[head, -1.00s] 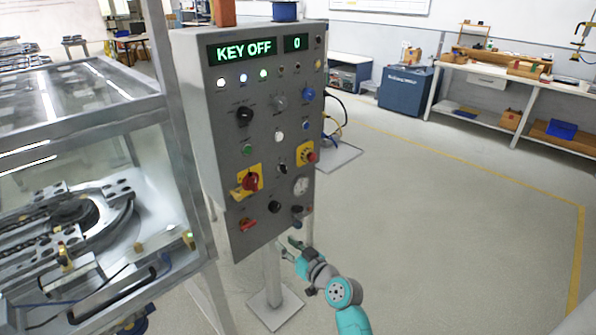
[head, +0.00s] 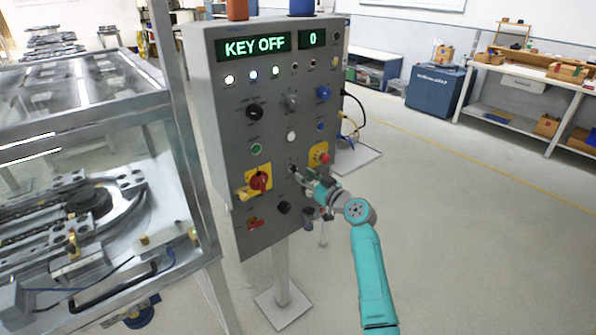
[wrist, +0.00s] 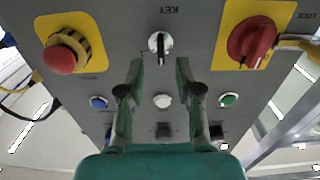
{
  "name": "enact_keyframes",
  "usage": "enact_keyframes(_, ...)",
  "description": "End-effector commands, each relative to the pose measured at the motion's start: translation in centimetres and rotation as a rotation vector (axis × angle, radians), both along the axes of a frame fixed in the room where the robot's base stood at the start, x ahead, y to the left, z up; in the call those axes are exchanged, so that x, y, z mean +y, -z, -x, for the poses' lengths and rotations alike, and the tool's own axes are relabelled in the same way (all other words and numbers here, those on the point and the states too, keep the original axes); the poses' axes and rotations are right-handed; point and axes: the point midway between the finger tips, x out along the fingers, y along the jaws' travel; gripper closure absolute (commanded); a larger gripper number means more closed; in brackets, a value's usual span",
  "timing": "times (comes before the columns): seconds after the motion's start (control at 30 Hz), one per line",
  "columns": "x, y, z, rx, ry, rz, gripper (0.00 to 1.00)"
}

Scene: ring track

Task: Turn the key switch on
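The key switch (wrist: 160,43) is a silver round plate with a black key, under the upside-down label KEY in the wrist view. Its black key stands upright in that picture. My gripper (wrist: 159,66) is open, with its two fingertips apart on either side of the key's line and just short of the switch; I see no contact. In the head view my gripper (head: 297,177) is at the panel's lower middle and partly hides the key switch. The panel's display (head: 254,47) reads KEY OFF, and a smaller one shows 0.
On the grey panel, a red mushroom button (wrist: 62,54) and a red rotary handle (wrist: 252,40) on yellow plates flank the key switch. Blue, white and green buttons lie beyond the fingers.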

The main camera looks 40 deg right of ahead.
Motion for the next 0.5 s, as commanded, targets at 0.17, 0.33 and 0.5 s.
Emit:
enact_keyframes(0.17,0.1,0.0,-2.7,0.0,-0.001,-0.001,0.66)
enact_keyframes(0.33,0.2,0.0,-4.1,0.0,0.0,-0.001,0.66)
enact_keyframes(0.5,0.2,0.1,-4.5,0.001,0.0,-0.001,0.66)
